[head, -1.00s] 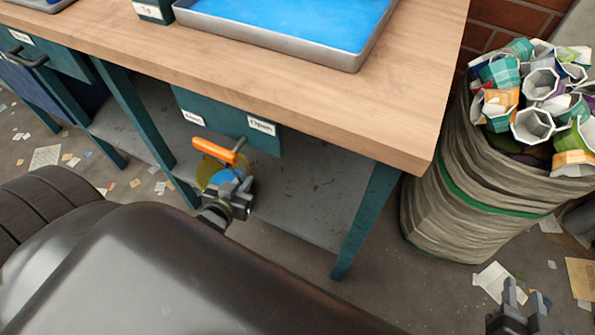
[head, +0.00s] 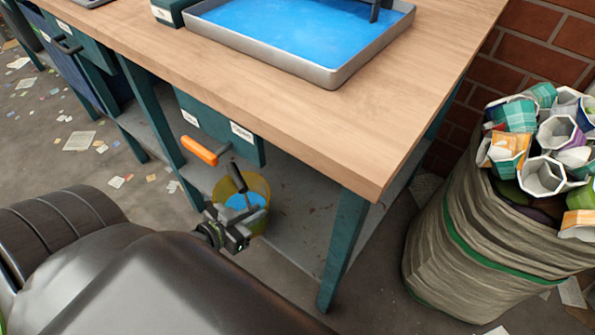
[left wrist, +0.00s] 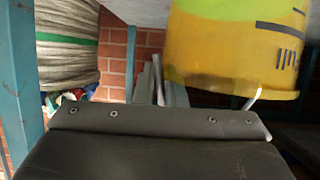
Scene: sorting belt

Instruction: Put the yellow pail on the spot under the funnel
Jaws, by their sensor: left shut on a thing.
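The yellow pail (head: 262,190) is below the table, in front of and below a teal box, with blue contents showing inside. A dark grip (head: 238,177) stands above its opening. My left gripper (head: 233,228) is at the pail's near side and shut on it; the exact hold is hard to see. The left wrist view shows the pail's yellow wall (left wrist: 225,50) close up, with dark marks. The funnel and the spot under it cannot be made out. My right gripper is out of view.
An orange handle (head: 199,151) sticks out by the labelled teal box (head: 215,122) under the wooden tabletop (head: 300,125). A teal table leg (head: 342,250) stands right of the pail. A full sack of cups (head: 475,240) is at the right. A blue-filled tray (head: 345,75) lies on top.

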